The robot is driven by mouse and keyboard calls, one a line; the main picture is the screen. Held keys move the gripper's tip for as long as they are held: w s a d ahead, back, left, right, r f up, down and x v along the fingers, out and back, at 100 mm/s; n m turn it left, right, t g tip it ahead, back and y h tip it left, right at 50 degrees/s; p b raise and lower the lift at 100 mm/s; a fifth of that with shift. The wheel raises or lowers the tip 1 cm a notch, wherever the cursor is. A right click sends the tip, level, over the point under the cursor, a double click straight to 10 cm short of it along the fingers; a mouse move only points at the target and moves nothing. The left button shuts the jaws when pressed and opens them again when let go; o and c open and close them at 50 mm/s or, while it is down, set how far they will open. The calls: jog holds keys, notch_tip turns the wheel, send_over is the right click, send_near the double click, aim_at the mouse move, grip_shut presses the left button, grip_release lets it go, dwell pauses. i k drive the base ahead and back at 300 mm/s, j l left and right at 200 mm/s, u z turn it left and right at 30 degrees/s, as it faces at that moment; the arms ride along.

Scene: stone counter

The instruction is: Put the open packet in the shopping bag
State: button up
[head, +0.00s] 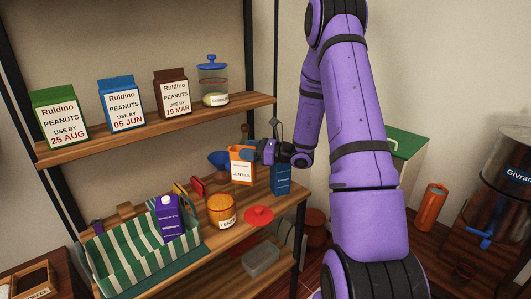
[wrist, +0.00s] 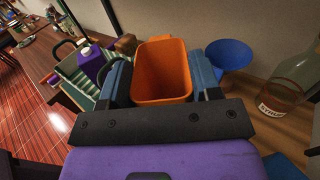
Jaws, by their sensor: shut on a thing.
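An orange packet (head: 241,170) with a white label stands upright at the back of the counter, and its open top shows in the wrist view (wrist: 162,68). My gripper (head: 258,153) is shut on the packet, with one blue finger on each side in the wrist view (wrist: 161,82). I cannot tell whether the packet touches the counter. The green-and-white striped shopping bag (head: 118,262) lies at the counter's left end, with a purple carton (head: 168,218) in it. The bag also shows at the left of the wrist view (wrist: 70,70).
A blue packet (head: 281,180) is close on the right, a blue funnel (head: 219,159) behind. The upper shelf (head: 160,127) with several cartons hangs above.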

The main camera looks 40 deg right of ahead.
aim_at(138, 256)
jog(key=k+j+z, duration=0.25)
jog(key=j, duration=0.15)
jog(key=k+j, duration=0.25)
jog(key=u, duration=0.55)
jog(key=i+j, duration=0.1)
jog(key=i+j+z, duration=0.1)
jog(key=j, duration=0.25)
jog(key=i+j+z, duration=0.1)
jog(key=j, duration=0.25)
jog(key=i+j+z, duration=0.1)
jog(key=j, duration=0.25)
